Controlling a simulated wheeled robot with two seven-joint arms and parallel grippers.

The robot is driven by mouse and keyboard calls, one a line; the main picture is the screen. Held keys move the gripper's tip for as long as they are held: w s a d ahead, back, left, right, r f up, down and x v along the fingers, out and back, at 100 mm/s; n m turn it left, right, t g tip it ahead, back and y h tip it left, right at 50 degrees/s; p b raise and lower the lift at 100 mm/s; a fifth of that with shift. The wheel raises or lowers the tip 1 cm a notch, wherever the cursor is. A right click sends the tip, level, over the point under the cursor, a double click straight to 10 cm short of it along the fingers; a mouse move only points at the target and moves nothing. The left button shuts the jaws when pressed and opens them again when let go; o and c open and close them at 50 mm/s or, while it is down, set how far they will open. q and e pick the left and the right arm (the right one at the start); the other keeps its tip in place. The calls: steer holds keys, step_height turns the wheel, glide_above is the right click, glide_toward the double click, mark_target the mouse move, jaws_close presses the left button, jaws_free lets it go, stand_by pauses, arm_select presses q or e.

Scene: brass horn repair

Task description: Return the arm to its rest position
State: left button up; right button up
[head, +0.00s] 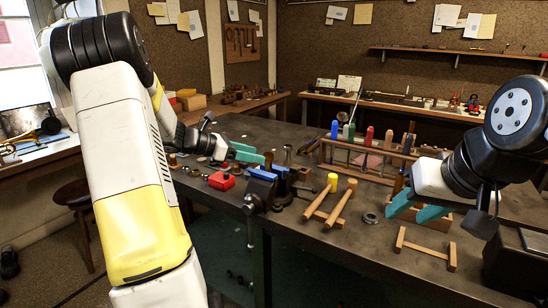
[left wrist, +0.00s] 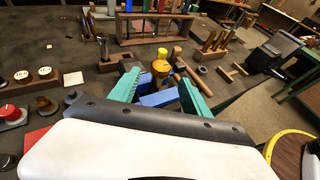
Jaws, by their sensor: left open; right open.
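My left gripper (head: 255,155) reaches in from the left over the workbench (head: 300,235). Its teal fingers are apart, close to the blue-jawed vise (head: 262,174). In the left wrist view, the left gripper (left wrist: 158,76) is open, with the blue vise jaws (left wrist: 158,98) showing between its fingers; nothing is visibly held. I cannot tell whether the fingers touch the vise. My right gripper (head: 408,211) is open and empty, above the right part of the bench, near a wooden block. My left arm's white and yellow link hides part of the bench and floor.
A yellow-headed mallet (head: 332,182) and wooden handles lie beside the vise. A red block (head: 222,181) lies left of it. A wooden rack (head: 350,158) with several coloured-handled tools stands behind. A small wooden frame (head: 426,250) lies at front right. A stool (head: 73,194) stands at left.

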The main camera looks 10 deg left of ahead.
arm_select(q)
steer(key=shift+v, duration=0.8)
steer(key=shift+d, duration=0.1)
steer(key=s+d+r+m+g+y, duration=0.25)
steer(key=s+d+m, duration=0.35)
steer(key=s+m, duration=0.3)
steer(key=s+d+r+m+g+y, duration=0.25)
steer(key=s+d+m, duration=0.4)
steer(key=s, duration=0.35)
steer(key=s+a+m+t+y, duration=0.2)
steer(key=s+m+t+y, duration=0.1)
steer(key=s+m, duration=0.7)
steer(key=shift+a+r+y, duration=0.15)
steer(key=shift+r+y, duration=0.15)
